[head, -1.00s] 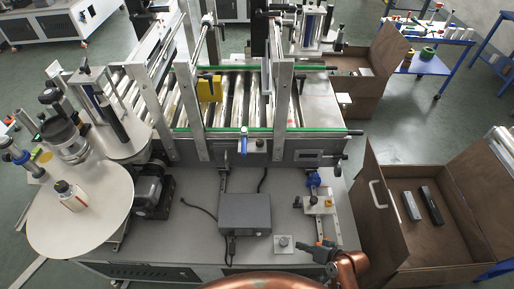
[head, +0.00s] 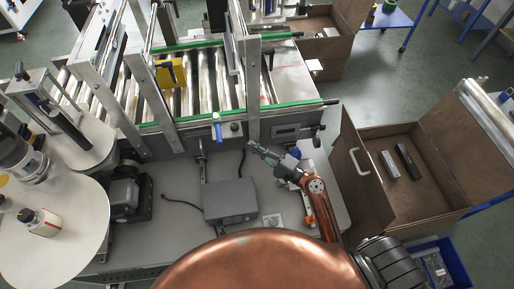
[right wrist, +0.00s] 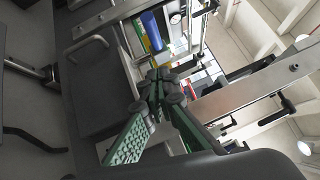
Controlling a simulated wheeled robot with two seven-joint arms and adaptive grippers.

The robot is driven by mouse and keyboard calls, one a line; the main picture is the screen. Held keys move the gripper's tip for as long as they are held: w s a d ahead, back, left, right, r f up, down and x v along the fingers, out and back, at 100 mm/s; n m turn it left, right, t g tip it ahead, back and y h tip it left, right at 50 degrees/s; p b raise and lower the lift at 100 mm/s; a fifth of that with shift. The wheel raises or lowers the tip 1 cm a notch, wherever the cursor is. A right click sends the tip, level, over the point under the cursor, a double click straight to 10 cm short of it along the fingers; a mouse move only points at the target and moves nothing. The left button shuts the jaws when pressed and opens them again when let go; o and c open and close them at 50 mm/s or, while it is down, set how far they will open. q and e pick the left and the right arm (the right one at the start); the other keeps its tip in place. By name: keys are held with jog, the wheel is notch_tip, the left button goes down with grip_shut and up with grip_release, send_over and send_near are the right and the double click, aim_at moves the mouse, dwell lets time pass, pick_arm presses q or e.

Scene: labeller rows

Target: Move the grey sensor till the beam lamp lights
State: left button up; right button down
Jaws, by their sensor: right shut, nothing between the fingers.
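My right gripper (head: 256,149) is shut and empty, above the machine's front deck, close in front of the conveyor's front side. It also shows in the right wrist view (right wrist: 155,88), its green-padded fingers together at the tips. I cannot pick out the grey sensor or the beam lamp for certain. A blue handle (head: 217,129) stands at the conveyor's front rail, left of the gripper tips; a blue part also shows beyond the fingers in the right wrist view (right wrist: 152,30). A small dark knob (head: 236,127) is beside the handle. My left gripper is out of view.
A grey box (head: 230,201) with a cable stands on the deck. A yellow block (head: 172,72) is at the conveyor rollers. Upright metal posts (head: 163,78) rise over the conveyor. An open brown crate (head: 437,195) holding two bars stands to the right.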

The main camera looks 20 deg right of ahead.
send_near(218, 129)
jog(key=w+d, duration=0.1)
jog(key=w, duration=0.1)
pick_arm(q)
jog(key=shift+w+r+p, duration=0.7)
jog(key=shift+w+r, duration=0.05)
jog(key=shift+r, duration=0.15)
pick_arm(e)
jog(key=a, duration=0.1)
jog(key=w+a, duration=0.1)
jog(key=a, duration=0.1)
jog(key=shift+w+a+f, duration=0.15)
jog(key=shift+a+f, duration=0.1)
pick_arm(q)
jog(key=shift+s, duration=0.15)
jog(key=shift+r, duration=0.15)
pick_arm(e)
jog(key=shift+a+r, duration=0.15)
jog(key=shift+a, duration=0.35)
